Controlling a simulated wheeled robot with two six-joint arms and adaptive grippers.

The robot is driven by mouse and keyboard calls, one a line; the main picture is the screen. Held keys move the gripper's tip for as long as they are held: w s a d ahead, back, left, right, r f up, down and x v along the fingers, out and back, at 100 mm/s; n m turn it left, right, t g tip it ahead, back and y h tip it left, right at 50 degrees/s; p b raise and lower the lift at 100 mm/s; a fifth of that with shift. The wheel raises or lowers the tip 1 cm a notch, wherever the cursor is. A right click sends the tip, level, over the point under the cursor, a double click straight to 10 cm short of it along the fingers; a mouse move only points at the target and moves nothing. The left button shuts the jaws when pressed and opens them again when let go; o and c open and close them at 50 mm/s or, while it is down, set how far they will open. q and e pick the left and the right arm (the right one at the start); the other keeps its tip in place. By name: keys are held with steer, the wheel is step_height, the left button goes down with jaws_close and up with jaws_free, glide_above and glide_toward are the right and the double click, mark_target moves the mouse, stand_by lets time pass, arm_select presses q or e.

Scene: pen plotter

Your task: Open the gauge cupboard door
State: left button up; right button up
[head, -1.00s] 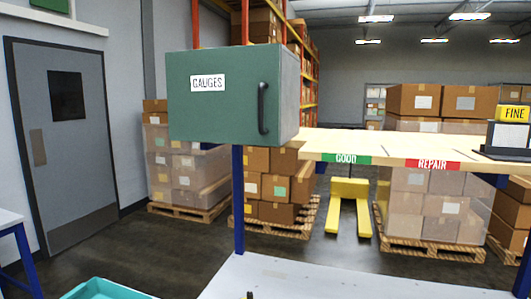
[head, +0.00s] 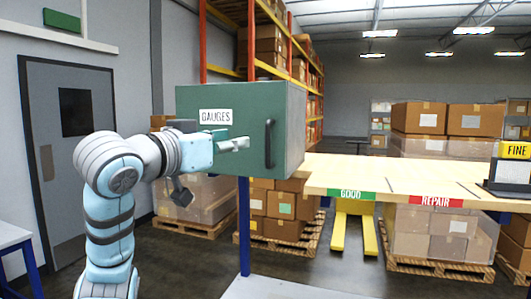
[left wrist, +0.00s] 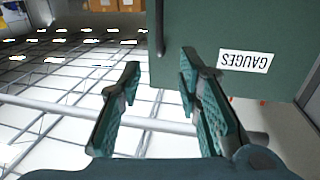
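The green gauge cupboard (head: 235,105) with a white GAUGES label (head: 215,117) is closed and faces me in the head view. Its dark vertical handle (head: 269,144) is near the door's right edge. My left gripper (head: 240,144) is in front of the door, left of the handle and apart from it. In the left wrist view the picture is upside down, and my left gripper (left wrist: 160,80) is open with nothing between its fingers. The handle (left wrist: 160,28) shows beyond the fingertips there, and the door (left wrist: 220,25) fills the upper right. My right gripper is not in view.
A wooden shelf (head: 385,182) with GOOD and REPAIR labels extends right of the cupboard. A block marked FINE (head: 515,152) stands on its right end. Boxes on pallets and a yellow pallet truck (head: 354,235) stand behind on the floor.

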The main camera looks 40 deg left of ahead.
mark_target(267, 137)
arm_select(q)
steer(key=w+p, duration=0.1)
steer(key=w, duration=0.3)
steer(key=w+a+p, duration=0.1)
steer(key=w+p, duration=0.1)
steer(key=w, duration=0.3)
steer(key=w+p, duration=0.1)
steer(key=w, duration=0.3)
steer(key=shift+w+a, duration=0.25)
steer(key=shift+a, duration=0.15)
steer(key=shift+w+a+p, duration=0.1)
steer(key=shift+w+p, duration=0.25)
steer(key=shift+w, duration=0.25)
steer(key=shift+f, duration=0.1)
steer(key=shift+w+f, duration=0.1)
steer(key=shift+c, duration=0.7)
jaws_close()
